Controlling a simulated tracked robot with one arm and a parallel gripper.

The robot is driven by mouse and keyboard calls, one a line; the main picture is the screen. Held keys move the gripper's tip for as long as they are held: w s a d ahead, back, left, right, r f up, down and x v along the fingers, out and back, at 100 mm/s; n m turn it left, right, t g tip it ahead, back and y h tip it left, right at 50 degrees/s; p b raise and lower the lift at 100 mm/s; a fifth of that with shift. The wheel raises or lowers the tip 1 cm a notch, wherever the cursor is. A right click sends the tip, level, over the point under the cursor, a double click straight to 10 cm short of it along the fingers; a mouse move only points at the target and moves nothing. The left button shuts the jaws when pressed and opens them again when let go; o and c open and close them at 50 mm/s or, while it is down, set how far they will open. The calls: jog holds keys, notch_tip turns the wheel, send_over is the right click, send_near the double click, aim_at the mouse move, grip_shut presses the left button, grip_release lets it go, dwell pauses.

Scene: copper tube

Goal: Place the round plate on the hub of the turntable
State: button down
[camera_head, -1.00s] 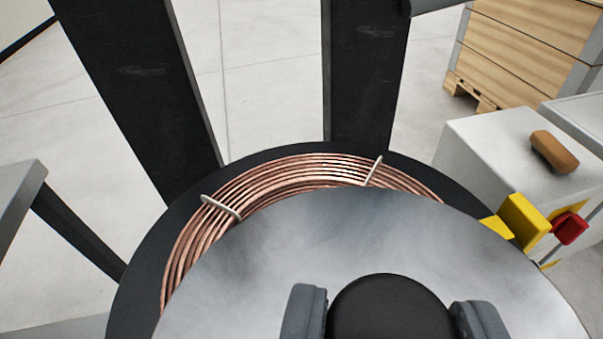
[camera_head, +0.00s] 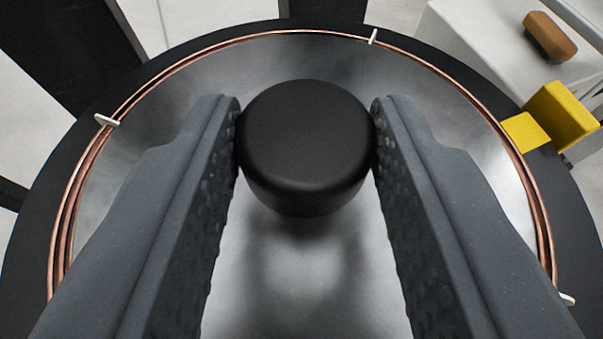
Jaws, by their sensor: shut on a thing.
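The round plate (camera_head: 300,265) is a grey metal disc with a black knob (camera_head: 305,140) at its centre. It lies over the middle of the turntable (camera_head: 30,240), whose dark rim shows around it. The copper tube coil (camera_head: 62,220) shows as a thin band around the plate's edge. My gripper (camera_head: 307,125) has one dark finger on each side of the knob, both touching it, and is shut on it. The hub is hidden under the plate, so I cannot tell whether the plate rests on it.
White clips (camera_head: 107,120) hold the coil. Dark uprights (camera_head: 60,50) stand beyond the turntable at upper left. At upper right are a white cabinet (camera_head: 470,50) with a brown handle (camera_head: 550,37) and a yellow part (camera_head: 563,115) close to the turntable's rim.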

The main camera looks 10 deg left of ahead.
jog(key=c, duration=1)
grip_release()
jog(key=shift+r, duration=0.1)
jog(key=p+v, duration=0.1)
jog(key=v, duration=1.1)
jog(key=shift+p, duration=0.4)
jog(key=shift+d, duration=0.1)
